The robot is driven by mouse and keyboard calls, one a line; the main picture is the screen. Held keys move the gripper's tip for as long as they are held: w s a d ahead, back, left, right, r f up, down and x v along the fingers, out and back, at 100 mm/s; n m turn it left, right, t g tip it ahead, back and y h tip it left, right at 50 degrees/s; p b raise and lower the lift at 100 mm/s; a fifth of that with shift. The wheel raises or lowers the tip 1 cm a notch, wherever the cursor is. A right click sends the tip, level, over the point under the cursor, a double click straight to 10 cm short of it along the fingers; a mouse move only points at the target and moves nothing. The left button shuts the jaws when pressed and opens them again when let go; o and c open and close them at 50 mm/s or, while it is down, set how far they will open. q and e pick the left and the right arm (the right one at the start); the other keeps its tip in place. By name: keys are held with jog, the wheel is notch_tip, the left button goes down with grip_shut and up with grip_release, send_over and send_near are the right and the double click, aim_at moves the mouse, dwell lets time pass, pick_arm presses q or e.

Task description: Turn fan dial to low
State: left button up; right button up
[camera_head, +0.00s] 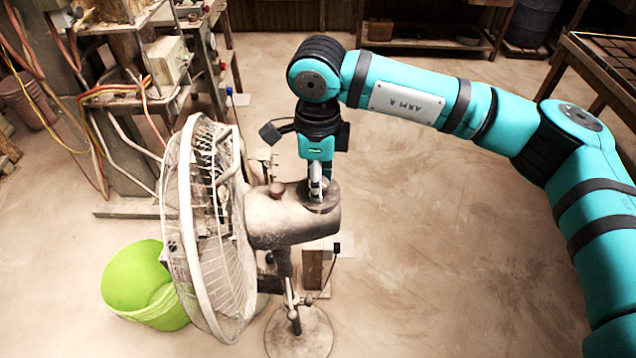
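A dusty pedestal fan stands left of centre, its round cage (208,220) facing left and its motor housing (285,215) pointing right. A dark round dial (328,199) sits on top of the housing at its right end. A small reddish-brown knob (276,190) stands on the housing left of it. My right gripper (318,193) points straight down from the teal arm, with its fingertips at the dial. The fingers look close together, but whether they grip the dial is too small to tell. The dial's markings are not readable. My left gripper is not in view.
The fan stands on a round base (299,333) on the floor. A machine frame with cables and a beige box (167,60) fills the upper left. A table (600,62) is at the upper right. The floor at centre right is clear.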

dwell(0.3)
jog(key=o, duration=1.2)
jog(key=shift+c, duration=0.2)
notch_tip(320, 180, up, 12)
